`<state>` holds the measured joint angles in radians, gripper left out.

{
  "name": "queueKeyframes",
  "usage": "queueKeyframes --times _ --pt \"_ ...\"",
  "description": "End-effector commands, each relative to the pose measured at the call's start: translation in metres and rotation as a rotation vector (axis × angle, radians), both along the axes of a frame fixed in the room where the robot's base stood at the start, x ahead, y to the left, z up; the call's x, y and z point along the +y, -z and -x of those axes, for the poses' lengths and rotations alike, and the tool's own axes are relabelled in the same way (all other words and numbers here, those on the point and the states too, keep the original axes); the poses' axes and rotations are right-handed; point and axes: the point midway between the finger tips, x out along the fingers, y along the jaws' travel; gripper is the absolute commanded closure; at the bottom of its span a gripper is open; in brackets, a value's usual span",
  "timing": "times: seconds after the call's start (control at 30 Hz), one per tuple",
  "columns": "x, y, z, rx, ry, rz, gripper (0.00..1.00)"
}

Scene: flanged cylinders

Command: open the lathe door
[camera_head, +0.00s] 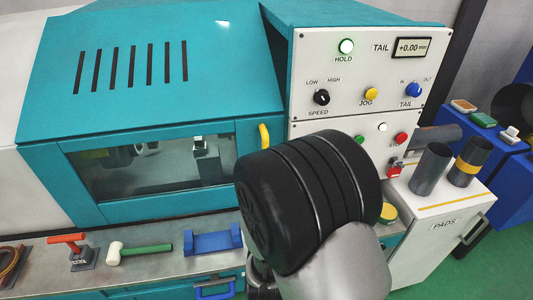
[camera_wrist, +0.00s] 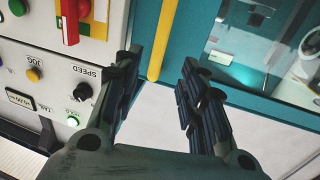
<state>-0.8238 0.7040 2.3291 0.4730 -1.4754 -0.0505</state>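The lathe door (camera_head: 140,211) is a teal frame with a glass window (camera_head: 150,165) and looks shut. Its upright yellow handle (camera_head: 264,137) is on the door's right side. In the wrist view the handle (camera_wrist: 163,40) runs down from the top edge, and its lower end shows between my fingertips. My gripper (camera_wrist: 161,62) is open, one finger on each side of the handle in the picture. I see no contact, and I cannot tell how deep the handle sits between the fingers. In the head view my dark wrist hides the gripper.
A shelf (camera_head: 150,272) below holds a mallet (camera_head: 140,251) and a blue holder (camera_head: 213,241). Cylinders (camera_head: 430,168) stand on a cabinet at right.

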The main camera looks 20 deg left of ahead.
Motion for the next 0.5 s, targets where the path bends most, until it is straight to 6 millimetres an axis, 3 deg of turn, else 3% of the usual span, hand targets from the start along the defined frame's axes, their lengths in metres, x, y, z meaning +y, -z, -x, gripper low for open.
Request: queueKeyframes --times 0.3,0.5 --pt "0.023 0.000 -0.068 -0.002 0.002 -0.001 0.62" --pt "0.036 0.001 -0.100 -0.001 0.001 0.000 0.62"
